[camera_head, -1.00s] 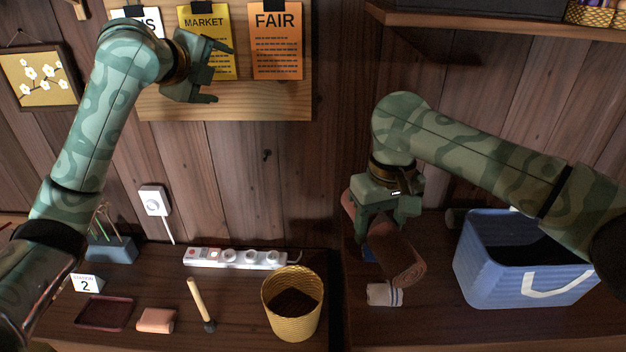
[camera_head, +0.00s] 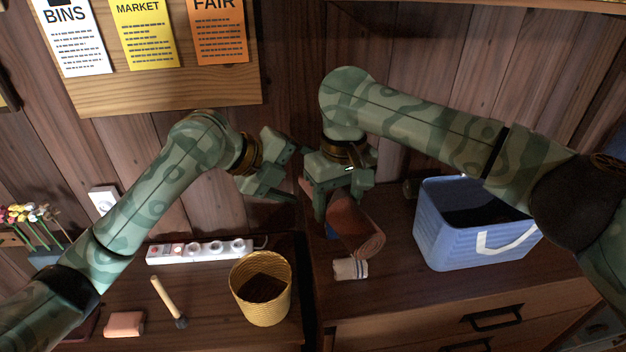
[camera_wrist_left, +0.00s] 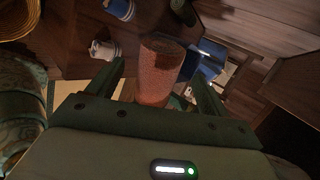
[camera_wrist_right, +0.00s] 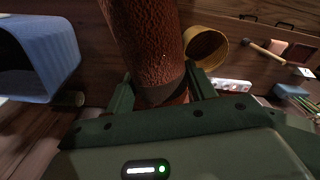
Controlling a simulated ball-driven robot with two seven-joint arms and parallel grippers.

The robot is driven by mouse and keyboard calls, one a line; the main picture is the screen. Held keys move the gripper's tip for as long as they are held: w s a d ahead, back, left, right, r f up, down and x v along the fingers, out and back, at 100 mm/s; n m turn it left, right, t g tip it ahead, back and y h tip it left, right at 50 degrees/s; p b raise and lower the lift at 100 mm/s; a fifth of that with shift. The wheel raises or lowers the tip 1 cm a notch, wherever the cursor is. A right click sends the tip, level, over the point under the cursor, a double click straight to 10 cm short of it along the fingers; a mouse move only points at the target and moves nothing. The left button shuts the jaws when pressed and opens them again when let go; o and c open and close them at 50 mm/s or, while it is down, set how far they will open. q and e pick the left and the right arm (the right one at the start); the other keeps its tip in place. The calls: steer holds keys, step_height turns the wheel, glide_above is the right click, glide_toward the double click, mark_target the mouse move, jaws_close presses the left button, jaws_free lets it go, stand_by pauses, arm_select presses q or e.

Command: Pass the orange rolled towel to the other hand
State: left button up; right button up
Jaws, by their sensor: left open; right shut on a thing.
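The orange rolled towel (camera_head: 358,236), reddish brown in this light, is held off the shelf top in my right gripper (camera_head: 340,198). The fingers are shut around its middle, and it slants with its lower end toward the front right. It runs between the fingers in the right wrist view (camera_wrist_right: 145,45). My left gripper (camera_head: 298,174) is open and empty, just left of the right one, with its fingers pointing at it. In the left wrist view the towel's end (camera_wrist_left: 158,75) shows ahead, between the open fingers; whether it reaches between them is unclear.
A small white striped roll (camera_head: 351,269) and a partly hidden blue item (camera_head: 331,232) lie below the towel. A blue basket (camera_head: 470,245) stands right. A yellow bin (camera_head: 262,312), power strip (camera_head: 200,250) and mallet (camera_head: 168,300) are on the left surface.

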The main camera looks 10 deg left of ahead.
arm_select(q)
steer(key=x, duration=0.5)
steer(key=shift+c, duration=0.3)
steer(key=c, duration=1)
steer(key=shift+c, duration=0.2)
arm_select(e)
steer(key=o, duration=1.1)
